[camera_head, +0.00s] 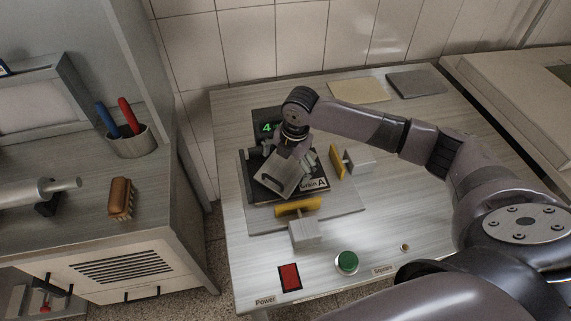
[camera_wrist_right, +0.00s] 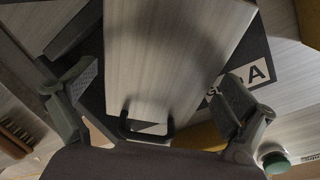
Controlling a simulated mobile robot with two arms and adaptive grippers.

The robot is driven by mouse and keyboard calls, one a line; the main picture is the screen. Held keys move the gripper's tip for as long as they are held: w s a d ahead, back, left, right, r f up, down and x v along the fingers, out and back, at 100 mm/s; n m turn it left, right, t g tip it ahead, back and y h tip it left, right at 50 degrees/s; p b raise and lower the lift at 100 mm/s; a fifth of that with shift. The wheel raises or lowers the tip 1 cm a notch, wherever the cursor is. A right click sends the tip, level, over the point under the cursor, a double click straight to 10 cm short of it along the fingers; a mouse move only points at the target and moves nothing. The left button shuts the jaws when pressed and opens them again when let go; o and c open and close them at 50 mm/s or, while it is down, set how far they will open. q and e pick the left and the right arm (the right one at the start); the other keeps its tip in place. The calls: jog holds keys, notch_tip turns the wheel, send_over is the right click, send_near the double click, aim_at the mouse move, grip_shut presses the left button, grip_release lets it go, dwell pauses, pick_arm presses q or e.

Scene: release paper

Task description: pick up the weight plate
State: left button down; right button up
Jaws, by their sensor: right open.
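The weight plate (camera_head: 279,178) is a pale grey slab with a dark handle, lying tilted in the picture on the dark platform marked "A" (camera_head: 262,190). In the right wrist view the plate (camera_wrist_right: 165,60) fills the middle, with its black handle (camera_wrist_right: 147,128) at the near end. My right gripper (camera_head: 293,150) is over the plate. Its fingers (camera_wrist_right: 160,78) are spread wide, one on each side of the plate, and hold nothing. Whether they touch the plate I cannot tell. The arm hides part of the platform. My left gripper is not in view.
Yellow-faced blocks (camera_head: 298,206) (camera_head: 337,161) stand beside the platform. A green button (camera_head: 347,261) and a red switch (camera_head: 289,277) sit at the front. A display reading 4 (camera_head: 267,127) is behind. Two flat sheets (camera_head: 358,91) (camera_head: 416,83) lie at the back.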

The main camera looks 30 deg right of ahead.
jog(key=shift+c, duration=0.4)
jog(key=c, duration=1.6)
jog(key=shift+w+r, duration=0.1)
